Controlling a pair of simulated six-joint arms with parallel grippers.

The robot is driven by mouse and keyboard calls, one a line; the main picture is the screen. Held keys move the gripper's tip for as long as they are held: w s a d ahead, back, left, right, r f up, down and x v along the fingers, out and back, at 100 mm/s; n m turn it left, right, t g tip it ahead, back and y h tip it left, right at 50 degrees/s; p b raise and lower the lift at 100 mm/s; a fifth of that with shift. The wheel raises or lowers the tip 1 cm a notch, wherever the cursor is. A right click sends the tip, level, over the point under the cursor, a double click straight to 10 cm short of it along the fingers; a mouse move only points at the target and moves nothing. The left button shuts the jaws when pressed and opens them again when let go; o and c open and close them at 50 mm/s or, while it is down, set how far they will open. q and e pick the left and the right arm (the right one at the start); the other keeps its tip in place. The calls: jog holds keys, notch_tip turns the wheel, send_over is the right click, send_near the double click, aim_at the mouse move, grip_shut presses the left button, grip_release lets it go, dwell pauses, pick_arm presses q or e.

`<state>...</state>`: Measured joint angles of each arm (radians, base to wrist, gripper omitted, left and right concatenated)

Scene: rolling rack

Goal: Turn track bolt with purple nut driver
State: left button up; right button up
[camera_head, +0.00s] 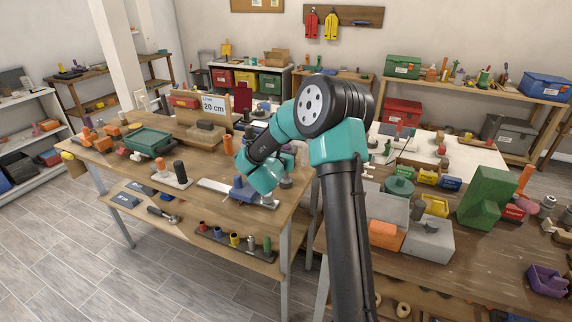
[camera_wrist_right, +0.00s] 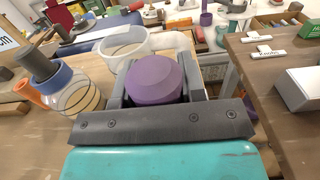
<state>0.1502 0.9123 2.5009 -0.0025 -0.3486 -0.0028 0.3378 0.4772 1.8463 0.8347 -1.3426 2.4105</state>
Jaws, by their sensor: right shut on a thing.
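My right gripper (camera_wrist_right: 155,68) is shut on the purple nut driver (camera_wrist_right: 153,82), whose rounded handle top sits between the two grey fingers. The driver's shaft and tip are hidden below the handle. In the head view my right arm reaches over the wooden workbench, and its wrist hides the fingers and the driver. A metal track (camera_head: 214,187) with a blue block (camera_head: 241,187) lies on the bench beside the wrist. I cannot make out the track bolt or whether the driver touches it. My left gripper is not in view.
A lower shelf holds a dark rack (camera_head: 220,238) of several coloured drivers. A green tray (camera_head: 149,142) and a "20 cm" sign (camera_head: 214,104) stand on the bench. In the wrist view, a clear round container (camera_wrist_right: 124,45) and a blue-rimmed jar (camera_wrist_right: 77,92) stand close to the gripper.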

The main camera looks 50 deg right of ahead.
grip_shut()
jog(key=s+a+r, duration=0.5)
jog(key=s+a, duration=0.5)
jog(key=a, duration=0.2)
jog(key=shift+s, duration=0.3)
dwell(0.4)
